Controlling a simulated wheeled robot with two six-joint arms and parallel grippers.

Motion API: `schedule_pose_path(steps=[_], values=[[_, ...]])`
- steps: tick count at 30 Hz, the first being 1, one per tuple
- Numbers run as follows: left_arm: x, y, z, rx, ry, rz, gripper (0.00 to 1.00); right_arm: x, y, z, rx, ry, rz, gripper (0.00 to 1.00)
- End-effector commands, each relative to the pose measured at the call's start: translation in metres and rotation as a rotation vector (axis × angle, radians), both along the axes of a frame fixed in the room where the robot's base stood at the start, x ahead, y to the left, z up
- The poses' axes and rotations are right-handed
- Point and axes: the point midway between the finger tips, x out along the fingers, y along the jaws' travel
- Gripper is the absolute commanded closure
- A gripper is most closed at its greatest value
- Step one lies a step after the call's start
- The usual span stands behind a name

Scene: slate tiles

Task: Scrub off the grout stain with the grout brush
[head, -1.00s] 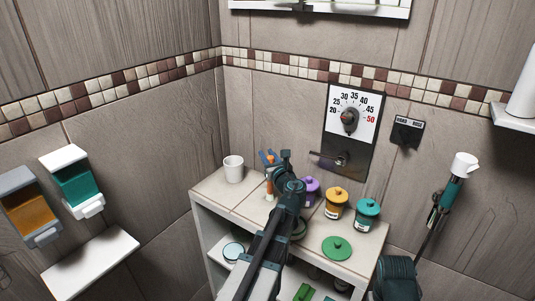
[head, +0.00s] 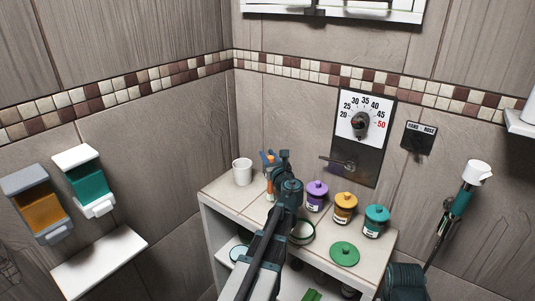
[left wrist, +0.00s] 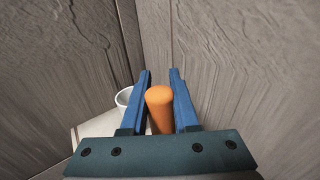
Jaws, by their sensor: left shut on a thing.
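My left gripper (head: 267,160) has blue fingers and is over the back left part of the shelf top. It is shut on an orange handle (left wrist: 160,108), which stands between the fingers in the left wrist view. The handle (head: 270,184) also shows below the fingers in the head view. I take it for the grout brush; its bristles cannot be made out. I cannot pick out the grout stain in either view. My right gripper is not in view.
A white cup (head: 242,172) stands left of the gripper. Purple (head: 316,196), orange (head: 345,208) and teal (head: 376,221) lidded jars stand to the right. A green lid (head: 344,253) lies in front. Walls close in behind the shelf top (head: 222,190).

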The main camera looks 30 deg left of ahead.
Motion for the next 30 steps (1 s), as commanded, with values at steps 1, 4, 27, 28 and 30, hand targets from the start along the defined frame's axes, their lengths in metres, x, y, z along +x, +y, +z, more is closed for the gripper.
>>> schedule_pose_path(steps=[1,4,27,28,30], values=[[0.000,-0.004,0.000,-0.002,-0.001,-0.002,1.00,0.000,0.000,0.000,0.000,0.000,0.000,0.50],[-0.001,-0.011,0.000,-0.002,-0.001,-0.002,1.00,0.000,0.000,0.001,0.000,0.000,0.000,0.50],[-0.003,-0.037,0.008,-0.001,-0.001,0.000,1.00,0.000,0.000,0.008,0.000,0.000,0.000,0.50],[-0.003,-0.037,0.011,-0.001,-0.001,0.000,1.00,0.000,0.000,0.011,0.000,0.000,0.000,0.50],[-0.003,-0.037,0.017,-0.001,-0.001,0.000,1.00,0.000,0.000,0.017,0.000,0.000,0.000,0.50]])
